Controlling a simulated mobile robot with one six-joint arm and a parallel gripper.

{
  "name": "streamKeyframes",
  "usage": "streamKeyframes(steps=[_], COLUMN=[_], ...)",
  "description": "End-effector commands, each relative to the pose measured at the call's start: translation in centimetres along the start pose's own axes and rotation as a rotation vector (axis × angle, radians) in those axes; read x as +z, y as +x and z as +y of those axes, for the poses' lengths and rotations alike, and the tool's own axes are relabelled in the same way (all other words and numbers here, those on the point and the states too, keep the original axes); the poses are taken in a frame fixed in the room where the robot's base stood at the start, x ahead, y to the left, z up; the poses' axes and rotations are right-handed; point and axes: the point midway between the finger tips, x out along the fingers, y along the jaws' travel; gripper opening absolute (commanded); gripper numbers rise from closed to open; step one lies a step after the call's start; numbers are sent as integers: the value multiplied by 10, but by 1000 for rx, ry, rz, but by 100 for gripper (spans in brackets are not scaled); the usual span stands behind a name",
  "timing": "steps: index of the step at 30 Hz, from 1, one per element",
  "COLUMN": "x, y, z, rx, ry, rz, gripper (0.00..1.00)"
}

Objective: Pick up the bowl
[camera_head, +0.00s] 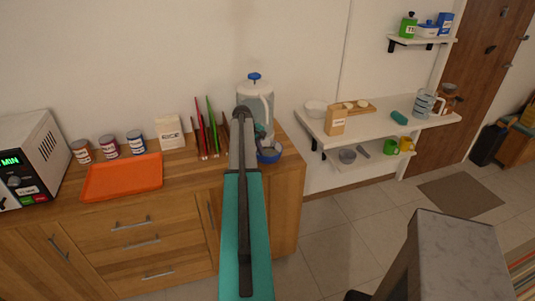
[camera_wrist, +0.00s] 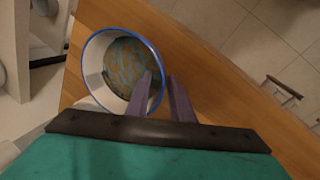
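A white bowl with a blue rim (camera_wrist: 94,72) is in the wrist view, on the wooden counter near its edge. Its inner bottom looks mottled brown and blue-grey. In the head view the bowl (camera_head: 269,156) shows at the counter's right end, partly hidden behind my arm. My gripper (camera_wrist: 160,76) is open with a narrow gap. In the wrist view its left finger overlaps the bowl's inside and its right finger lies outside the rim, so the rim passes between them. I cannot tell how deep the fingers reach or whether they touch the bowl.
A clear jug with a blue lid (camera_head: 256,92) stands behind the bowl. Red and green upright items (camera_head: 212,125), a rice bag (camera_head: 170,132), cans and an orange tray (camera_head: 122,177) are to the left. A white shelf (camera_head: 385,124) is to the right, beyond a gap.

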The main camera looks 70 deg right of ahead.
Motion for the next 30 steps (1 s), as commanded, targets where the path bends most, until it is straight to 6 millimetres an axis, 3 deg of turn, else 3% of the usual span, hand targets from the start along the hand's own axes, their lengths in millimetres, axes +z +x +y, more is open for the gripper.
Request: streamKeyframes(steps=[6,21,25,30], x=[0,1,1,1], y=[10,10,10,10], z=[0,1,1,1], rx=[0,0,0,0], ry=[0,1,1,2], rz=[0,0,0,0], gripper=[21,21,2,0])
